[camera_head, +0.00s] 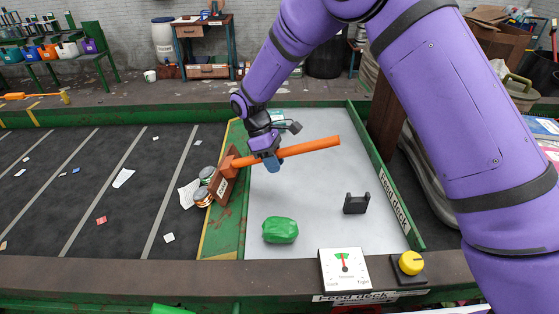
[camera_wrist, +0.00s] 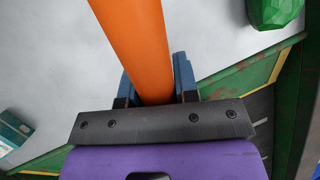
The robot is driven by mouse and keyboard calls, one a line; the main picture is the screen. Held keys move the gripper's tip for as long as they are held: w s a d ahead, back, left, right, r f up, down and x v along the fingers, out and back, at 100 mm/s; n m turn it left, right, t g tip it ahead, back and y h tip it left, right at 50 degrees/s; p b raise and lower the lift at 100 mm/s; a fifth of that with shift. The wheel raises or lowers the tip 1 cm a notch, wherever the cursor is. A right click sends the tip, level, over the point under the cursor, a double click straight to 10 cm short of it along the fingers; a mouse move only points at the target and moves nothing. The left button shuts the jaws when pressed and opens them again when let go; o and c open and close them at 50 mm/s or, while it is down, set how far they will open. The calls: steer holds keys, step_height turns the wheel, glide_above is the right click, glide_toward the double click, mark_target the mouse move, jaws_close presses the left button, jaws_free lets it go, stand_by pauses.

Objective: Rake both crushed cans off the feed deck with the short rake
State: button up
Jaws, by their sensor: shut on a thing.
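My gripper (camera_head: 271,162) is shut on the orange handle of the short rake (camera_head: 310,147), above the grey feed deck (camera_head: 320,195). In the wrist view, the handle (camera_wrist: 135,45) runs between the blue fingers (camera_wrist: 155,82). The rake's brown head (camera_head: 223,187) is at the deck's left edge, tilted. Two crushed cans, one upper (camera_head: 207,174) and one lower (camera_head: 202,197), lie just left of the head, appearing to be on the dark belt beyond the yellow edge line. The head partly hides them; whether it touches them I cannot tell.
A green lump (camera_head: 280,230) lies on the deck near the front. A black cradle (camera_head: 356,205) stands empty to its right. A dial panel (camera_head: 343,268) and yellow knob (camera_head: 411,262) sit on the front rail. Crumpled paper (camera_head: 187,194) and scraps lie on the belt (camera_head: 90,190).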

steer(key=shift+a+f, duration=0.2)
steer(key=shift+a, duration=0.5)
steer(key=shift+a+f, duration=0.25)
steer(key=shift+a, duration=0.5)
steer(key=shift+a+f, duration=0.2)
steer(key=shift+a, duration=0.5)
